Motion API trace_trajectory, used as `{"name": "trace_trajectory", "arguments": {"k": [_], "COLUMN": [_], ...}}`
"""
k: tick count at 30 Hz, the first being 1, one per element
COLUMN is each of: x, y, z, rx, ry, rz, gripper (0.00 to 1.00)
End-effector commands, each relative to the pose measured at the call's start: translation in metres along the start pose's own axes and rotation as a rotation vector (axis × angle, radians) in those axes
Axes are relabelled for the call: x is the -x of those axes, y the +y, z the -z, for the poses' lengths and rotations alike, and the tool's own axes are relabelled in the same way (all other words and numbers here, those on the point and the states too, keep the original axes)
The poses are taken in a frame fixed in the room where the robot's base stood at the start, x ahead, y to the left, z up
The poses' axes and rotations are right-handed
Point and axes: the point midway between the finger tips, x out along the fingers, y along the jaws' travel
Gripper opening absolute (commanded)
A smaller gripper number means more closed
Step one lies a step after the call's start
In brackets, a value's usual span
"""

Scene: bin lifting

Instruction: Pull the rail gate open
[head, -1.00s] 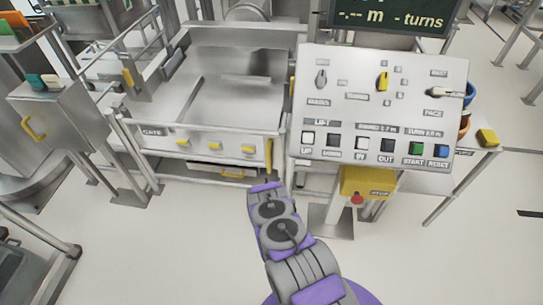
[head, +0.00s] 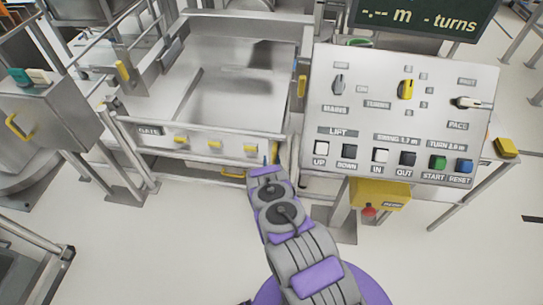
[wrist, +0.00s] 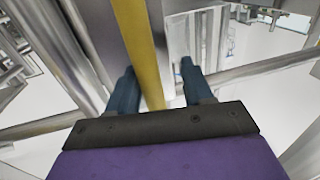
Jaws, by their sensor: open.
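The rail gate (head: 232,150) is a low metal panel with a GATE label and several yellow tabs, across the front of a steel platform. It looks closed. A vertical yellow handle (wrist: 139,45) shows in the wrist view, running between the two dark fingers of my gripper (wrist: 158,88). The fingers are apart on either side of it, with no clear contact. In the head view my arm reaches to the gate's right end, and my arm hides most of the handle and the gripper there.
A control panel (head: 405,115) with knobs and buttons stands right of the gate, with a yellow stop box (head: 380,193) below it. A metal cabinet (head: 45,112) with a yellow handle stands at left. The floor (head: 160,240) in front of the gate is clear.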

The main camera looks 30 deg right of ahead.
Motion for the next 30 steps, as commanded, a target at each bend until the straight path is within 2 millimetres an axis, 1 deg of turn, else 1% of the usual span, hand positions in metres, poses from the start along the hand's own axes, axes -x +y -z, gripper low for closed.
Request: {"name": "trace_trajectory", "arguments": {"k": [3,8,15,23,24,30], "x": [-0.0032,-0.0030,-0.0013,-0.0023,-0.0025,-0.0024], "y": [0.0019,0.0024,-0.0006,0.0004,0.0004,0.0004], "z": [0.0008,0.0003,0.0011,0.0012,0.0012,0.0017], "rx": [-0.005,-0.005,0.001,-0.002,-0.003,-0.003], "ry": [0.003,0.002,0.003,0.003,0.003,0.004], "rz": [0.001,0.001,0.000,0.002,0.003,0.002], "gripper": [0.48,0.48,0.26,0.01,0.00,0.00]}}
